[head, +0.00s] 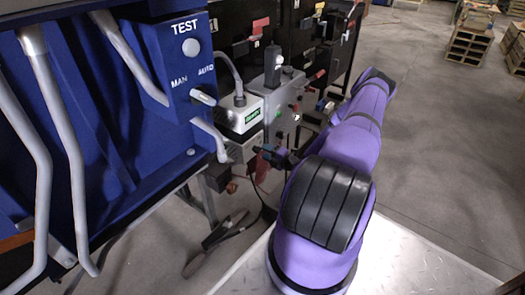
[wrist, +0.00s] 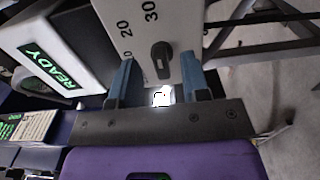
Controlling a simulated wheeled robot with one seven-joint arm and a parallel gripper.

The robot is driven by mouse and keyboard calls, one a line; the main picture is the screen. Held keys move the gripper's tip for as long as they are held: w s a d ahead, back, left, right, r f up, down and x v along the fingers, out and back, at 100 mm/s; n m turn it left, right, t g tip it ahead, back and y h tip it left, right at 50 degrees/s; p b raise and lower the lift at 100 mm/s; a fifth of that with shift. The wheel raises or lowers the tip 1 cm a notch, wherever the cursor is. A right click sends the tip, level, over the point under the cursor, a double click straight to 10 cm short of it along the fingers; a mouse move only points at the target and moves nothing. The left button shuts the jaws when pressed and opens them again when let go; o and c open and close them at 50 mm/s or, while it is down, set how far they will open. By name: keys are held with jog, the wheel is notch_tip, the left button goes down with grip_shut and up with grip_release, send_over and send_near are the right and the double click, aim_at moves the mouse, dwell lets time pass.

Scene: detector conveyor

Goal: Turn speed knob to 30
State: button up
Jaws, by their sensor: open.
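The speed knob (wrist: 162,62) is a black elongated knob on a light grey panel (wrist: 178,20) in the wrist view. The numbers 20 and 30 are printed above and left of it; another number is partly hidden by the left finger. Its long axis lies roughly up and down in the picture; which mark it points at I cannot tell. My gripper (wrist: 158,70) is open, one blue finger on each side of the knob in the picture, with gaps between. Contact is not visible. In the head view my gripper (head: 275,156) is beside the grey control box (head: 284,98).
A white box with a green READY display (wrist: 46,68) is left of the knob panel; it also shows in the head view (head: 243,114). A blue machine with a TEST panel (head: 187,50) fills the left. Open floor (head: 440,150) lies to the right.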

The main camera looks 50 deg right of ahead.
jog(key=s, duration=0.8)
jog(key=shift+d, duration=0.3)
